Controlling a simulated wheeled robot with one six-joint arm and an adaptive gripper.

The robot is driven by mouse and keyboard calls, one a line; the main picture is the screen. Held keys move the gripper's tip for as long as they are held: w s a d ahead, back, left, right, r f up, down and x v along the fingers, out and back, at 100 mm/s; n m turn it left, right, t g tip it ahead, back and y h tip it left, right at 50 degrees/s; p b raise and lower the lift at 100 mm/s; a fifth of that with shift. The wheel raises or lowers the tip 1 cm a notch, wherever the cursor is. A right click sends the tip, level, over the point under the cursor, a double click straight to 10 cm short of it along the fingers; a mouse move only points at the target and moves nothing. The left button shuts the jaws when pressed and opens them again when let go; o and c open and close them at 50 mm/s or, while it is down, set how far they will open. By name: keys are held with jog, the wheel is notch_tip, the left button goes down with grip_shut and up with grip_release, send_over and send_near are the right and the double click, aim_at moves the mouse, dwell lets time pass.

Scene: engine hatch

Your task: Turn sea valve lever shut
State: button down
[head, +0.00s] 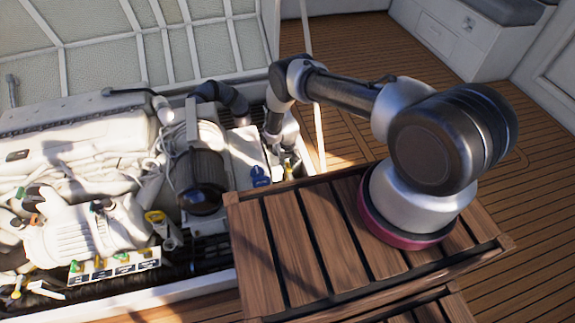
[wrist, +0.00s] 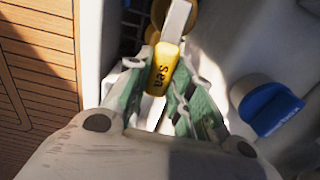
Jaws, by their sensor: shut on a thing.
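There the lever is mostly hidden by my arm and too small to make out.
A blue-handled knob (wrist: 270,108) sits close to the right of my gripper; it also shows in the head view (head: 260,177). The white engine (head: 75,160) and a dark cylinder (head: 200,180) fill the hatch to the left. The slatted wooden top (head: 300,240) lies in front.

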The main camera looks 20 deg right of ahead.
jog(key=shift+d, duration=0.1)
jog(key=s+d+m, duration=0.5)
jog(key=s+m, duration=0.1)
jog(key=m, duration=1.2)
jog(key=shift+d, duration=0.4)
dwell(0.5)
jog(key=c, duration=1.2)
grip_release()
jog(key=shift+c, duration=0.2)
jog(key=shift+r, duration=0.1)
notch_tip(320, 180, up, 12)
